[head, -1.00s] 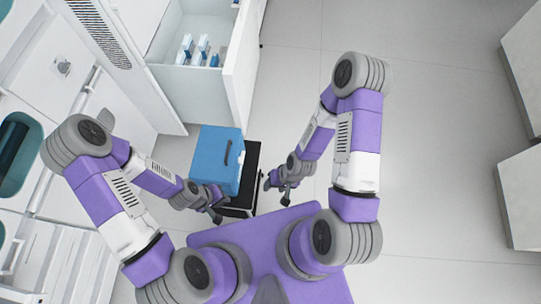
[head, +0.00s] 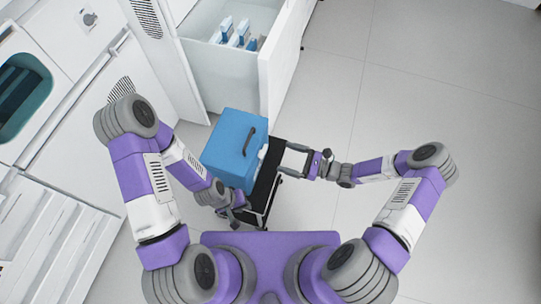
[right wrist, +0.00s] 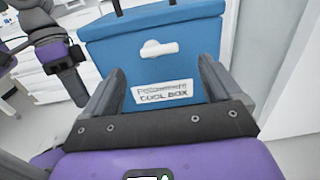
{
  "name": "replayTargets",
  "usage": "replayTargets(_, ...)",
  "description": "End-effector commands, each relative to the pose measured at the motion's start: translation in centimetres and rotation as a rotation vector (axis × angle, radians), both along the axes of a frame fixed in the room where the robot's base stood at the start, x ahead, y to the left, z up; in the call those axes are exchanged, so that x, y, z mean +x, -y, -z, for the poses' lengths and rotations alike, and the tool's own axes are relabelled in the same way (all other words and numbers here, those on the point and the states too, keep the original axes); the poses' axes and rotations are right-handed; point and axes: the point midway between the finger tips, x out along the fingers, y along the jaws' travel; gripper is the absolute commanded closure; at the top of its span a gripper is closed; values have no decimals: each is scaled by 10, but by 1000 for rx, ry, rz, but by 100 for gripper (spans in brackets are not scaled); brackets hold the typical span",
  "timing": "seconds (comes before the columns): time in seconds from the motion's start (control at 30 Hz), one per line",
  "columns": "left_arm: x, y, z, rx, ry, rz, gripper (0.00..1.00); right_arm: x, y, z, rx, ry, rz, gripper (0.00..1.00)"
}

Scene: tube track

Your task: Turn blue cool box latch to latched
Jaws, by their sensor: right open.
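The blue cool box (head: 232,150) stands on a dark cart (head: 264,187), its lid down and a dark handle on top. Its front shows in the right wrist view (right wrist: 150,75), with a white latch (right wrist: 159,49) lying roughly crosswise near the lid seam and a "COOL BOX" label below. My right gripper (head: 283,158) is open and empty, facing that front; its fingers (right wrist: 161,70) stand either side of the label, below the latch, apart from it. My left gripper (head: 236,212) is low beside the box's near end; its jaws are unclear.
An open white drawer (head: 232,75) with blue-and-white packs (head: 238,35) stands behind the box. White cabinets (head: 75,150) line the left. The floor (head: 400,90) to the right is clear.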

Motion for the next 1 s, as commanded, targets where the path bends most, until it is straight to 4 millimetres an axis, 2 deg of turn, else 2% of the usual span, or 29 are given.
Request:
replayTargets(0.2,0,0,8,0,0,0,77,10,-33,0,2,0,-6,8)
replayTargets(0.4,0,0,14,0,0,0,77,18,-58,0,0,0,-6,8)
replayTargets(0.53,0,0,15,0,0,0,77,21,-66,0,-2,-1,-5,8)
replayTargets(0.8,0,0,15,0,0,0,77,21,-67,-1,-3,-1,-5,8)
replayTargets(1.0,0,0,15,0,0,0,77,21,-67,-1,-3,-1,-5,39)
